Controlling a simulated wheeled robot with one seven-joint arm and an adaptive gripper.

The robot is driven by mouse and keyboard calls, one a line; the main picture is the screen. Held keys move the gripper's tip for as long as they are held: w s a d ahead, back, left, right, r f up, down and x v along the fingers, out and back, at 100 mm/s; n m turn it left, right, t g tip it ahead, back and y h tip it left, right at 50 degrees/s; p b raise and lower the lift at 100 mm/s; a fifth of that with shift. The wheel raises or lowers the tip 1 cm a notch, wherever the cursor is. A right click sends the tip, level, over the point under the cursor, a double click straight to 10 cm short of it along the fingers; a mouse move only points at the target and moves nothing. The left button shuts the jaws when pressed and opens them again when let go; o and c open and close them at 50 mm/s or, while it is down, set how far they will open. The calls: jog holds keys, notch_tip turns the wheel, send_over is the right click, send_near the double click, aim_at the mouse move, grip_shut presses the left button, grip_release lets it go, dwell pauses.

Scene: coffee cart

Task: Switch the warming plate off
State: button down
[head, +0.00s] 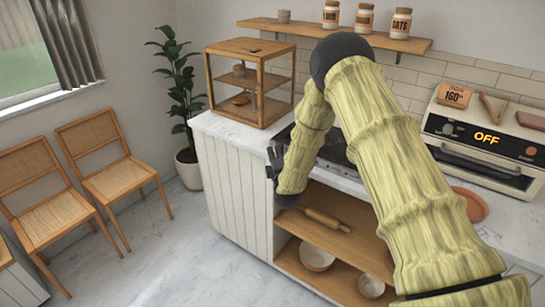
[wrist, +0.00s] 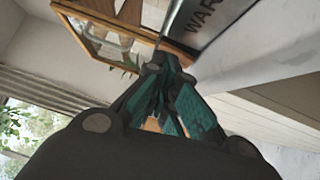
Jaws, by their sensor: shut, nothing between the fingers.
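The warming plate (head: 335,148) is a low dark appliance on the white counter, mostly behind my arm in the head view. In the wrist view its grey front panel (wrist: 205,22) shows part of a label reading "WAR". Its switch or knob cannot be made out in either view. My gripper (head: 273,162) is at the counter's front edge, just in front of and below the plate's left part. In the wrist view my gripper (wrist: 157,72) is shut and empty, with its tips close to the panel's lower left end; I cannot tell whether they touch.
A wooden display case (head: 250,80) stands on the counter to the left. An oven (head: 485,145) reading "OFF" is at right. The open shelf (head: 318,245) below holds a rolling pin (head: 327,220) and bowls. Two chairs (head: 110,155) stand left; floor between is clear.

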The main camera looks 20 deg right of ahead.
jog(key=shift+d, duration=0.1)
jog(key=s+a+b, duration=0.1)
jog(key=s+a, duration=0.1)
jog(key=s, duration=0.4)
jog(key=s+a+r+b, duration=0.1)
jog(key=s+a, duration=0.1)
jog(key=s, duration=0.4)
jog(key=shift+s+a+r, duration=0.15)
jog(key=shift+a+r, duration=0.15)
